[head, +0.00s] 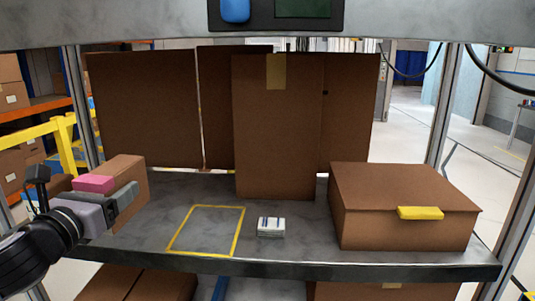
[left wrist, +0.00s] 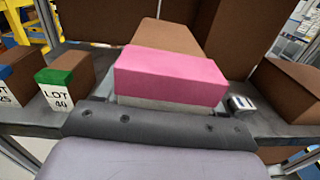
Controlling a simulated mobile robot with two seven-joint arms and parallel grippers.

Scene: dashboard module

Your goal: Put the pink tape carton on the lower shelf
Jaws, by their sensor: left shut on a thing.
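The pink tape carton is a brown box with pink tape (head: 93,183) over its near end. In the left wrist view the pink end (left wrist: 170,75) has a white strip below it, with brown cardboard beyond. My left gripper (head: 118,203) is shut on this carton at the left of the grey shelf (head: 290,255). I cannot tell whether the carton touches the shelf. A yellow outlined rectangle (head: 239,232) on the shelf is empty, right of the carton. My right gripper is not in view.
A large brown box (head: 400,195) with yellow tape stands at the right. Tall cardboard panels (head: 278,130) stand behind. Cartons labelled LOT (left wrist: 60,85) are at the left. More cartons (head: 140,284) lie below; an overhead ledge (head: 130,20) crosses the top.

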